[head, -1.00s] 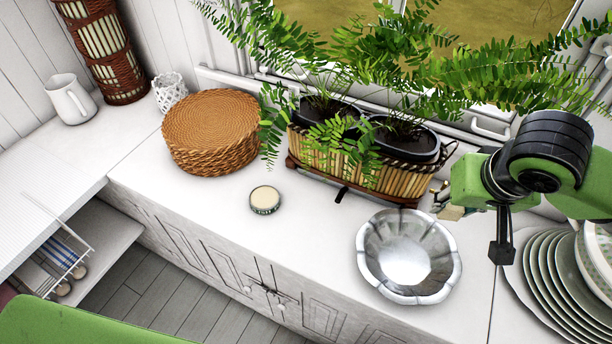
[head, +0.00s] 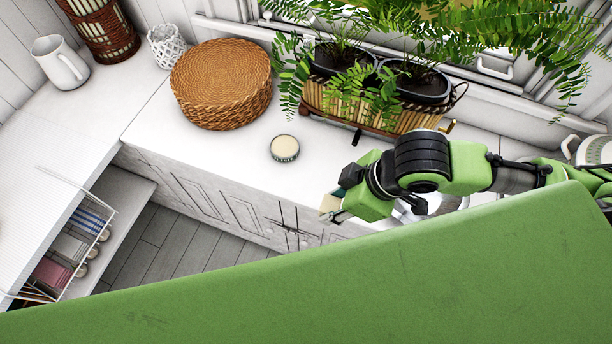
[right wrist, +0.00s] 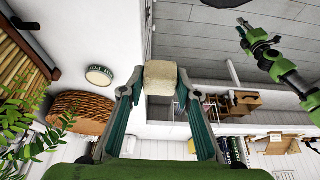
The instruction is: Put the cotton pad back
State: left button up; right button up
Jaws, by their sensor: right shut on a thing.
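The cotton pad (right wrist: 160,76) is a cream, thick, rounded piece between the fingertips of my right gripper (right wrist: 160,84). The right gripper is shut on it and holds it in the air. In the head view the right gripper (head: 334,204) is over the front edge of the white counter, right of and nearer than the round tin, and a cream bit of the pad shows at its tip. A green arm, apparently my left, shows in the right wrist view with its gripper (right wrist: 243,30) small and unclear.
A small round tin (head: 285,148) stands on the white counter (head: 225,150). A wicker stack (head: 220,85), a planter with ferns (head: 370,108) and a white pitcher (head: 60,62) stand behind. A silver bowl is mostly hidden by my arm. A rack with folded cloths (head: 75,240) is lower left.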

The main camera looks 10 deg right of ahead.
jog(key=w+f+b, duration=0.3)
jog(key=w+b, duration=0.1)
jog(key=b, duration=0.5)
jog(key=p, duration=0.2)
send_over(317, 181)
jog(key=s+d, duration=0.1)
jog(key=s, duration=0.1)
jog(key=f, duration=0.6)
jog(key=shift+w, duration=0.2)
jog(key=shift+w+f, duration=0.3)
jog(key=shift+w+d+f+p, duration=0.1)
jog(key=shift+f+p, duration=0.25)
jog(key=shift+f, duration=1.35)
jog(key=shift+f, duration=0.1)
jog(key=o, duration=1)
